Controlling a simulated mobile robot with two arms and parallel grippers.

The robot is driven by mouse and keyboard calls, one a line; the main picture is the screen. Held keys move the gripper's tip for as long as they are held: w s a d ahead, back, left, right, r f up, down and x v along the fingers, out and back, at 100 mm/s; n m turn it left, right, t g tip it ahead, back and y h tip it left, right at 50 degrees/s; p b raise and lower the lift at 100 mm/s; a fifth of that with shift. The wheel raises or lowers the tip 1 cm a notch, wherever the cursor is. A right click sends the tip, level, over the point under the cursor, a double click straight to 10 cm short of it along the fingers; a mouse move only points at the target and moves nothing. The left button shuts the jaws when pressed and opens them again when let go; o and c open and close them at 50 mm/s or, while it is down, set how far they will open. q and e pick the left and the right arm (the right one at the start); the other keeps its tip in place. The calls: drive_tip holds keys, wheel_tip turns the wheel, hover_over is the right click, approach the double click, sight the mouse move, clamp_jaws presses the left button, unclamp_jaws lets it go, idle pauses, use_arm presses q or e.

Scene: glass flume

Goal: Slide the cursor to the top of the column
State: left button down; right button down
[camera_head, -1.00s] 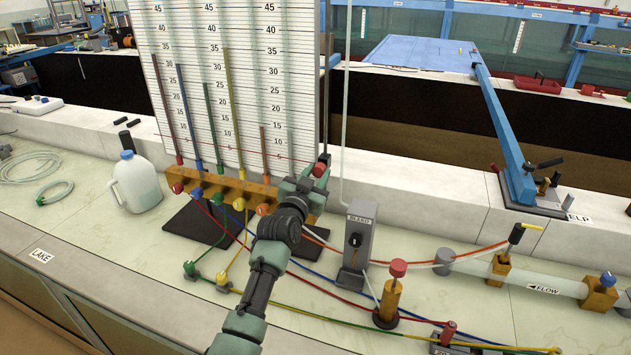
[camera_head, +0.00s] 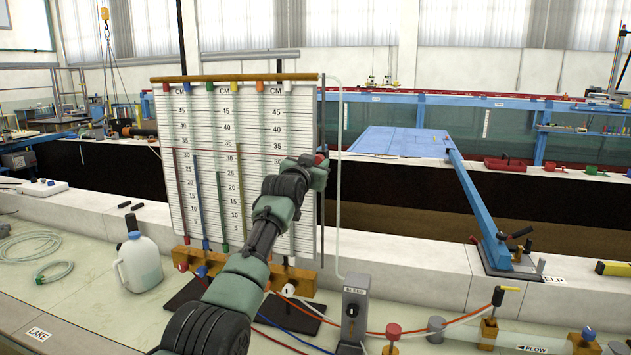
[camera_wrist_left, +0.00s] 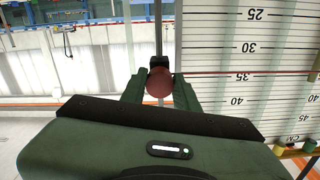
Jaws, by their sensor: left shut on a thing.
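The cursor is a thin red line (camera_head: 225,152) across the white scale board (camera_head: 262,110), with a red knob at its right end. The knob (camera_wrist_left: 159,83) shows between my fingers in the left wrist view, in front of a grey vertical rod (camera_wrist_left: 158,30). My left gripper (camera_head: 318,165) is shut on the knob at the board's right edge. The column's top is a wooden bar (camera_head: 235,78), above the 45 marks. My right gripper is not in view.
Coloured tubes stand in front of the board above a wooden manifold (camera_head: 300,277). A clear pipe (camera_head: 339,200) runs up just right of the board. A grey box (camera_head: 353,310) and a white jug (camera_head: 138,262) stand on the bench. The space above the gripper looks clear.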

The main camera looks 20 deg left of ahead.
use_arm(q)
wheel_tip(320, 180, up, 3)
drive_tip(key=shift+r+p, duration=0.1)
drive_tip(key=shift+p, duration=0.35)
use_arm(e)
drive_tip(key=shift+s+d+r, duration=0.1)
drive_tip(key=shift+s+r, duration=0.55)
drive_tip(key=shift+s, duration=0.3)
use_arm(q)
drive_tip(key=c, duration=1.1)
unclamp_jaws()
drive_tip(key=shift+o, duration=0.2)
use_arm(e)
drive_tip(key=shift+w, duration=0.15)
use_arm(q)
drive_tip(key=shift+s+f, duration=0.1)
drive_tip(key=shift+f, duration=0.15)
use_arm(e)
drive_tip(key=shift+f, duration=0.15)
